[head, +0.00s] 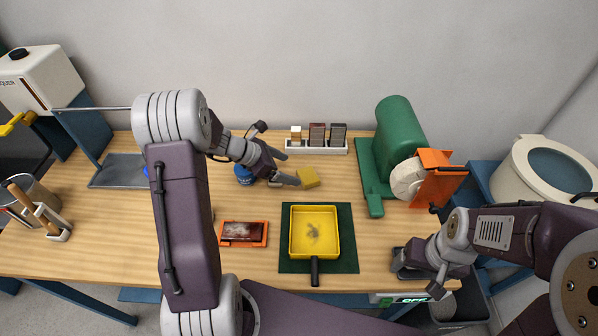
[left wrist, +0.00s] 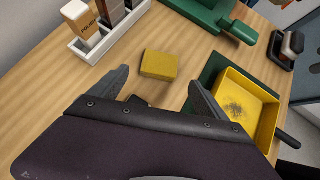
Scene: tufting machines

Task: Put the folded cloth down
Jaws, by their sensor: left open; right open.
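The folded cloth (head: 308,177) is a small yellow block-like pad. It lies flat on the wooden table, behind the yellow tray. My left gripper (head: 291,169) is open just to the left of the cloth in the head view. In the left wrist view the cloth (left wrist: 159,65) lies ahead of the gap between the two spread fingers, with nothing gripped. My right gripper (head: 420,276) is open and empty at the table's front right edge, by a dark grey holder.
A yellow tray (head: 297,236) with dark debris sits on a green mat (head: 345,262). A white rack (head: 316,149) with three blocks stands at the back. A green machine (head: 397,128) is to the right. A blue jar (head: 244,177) stands beside my left gripper. An orange-framed plate (head: 242,242) lies front left.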

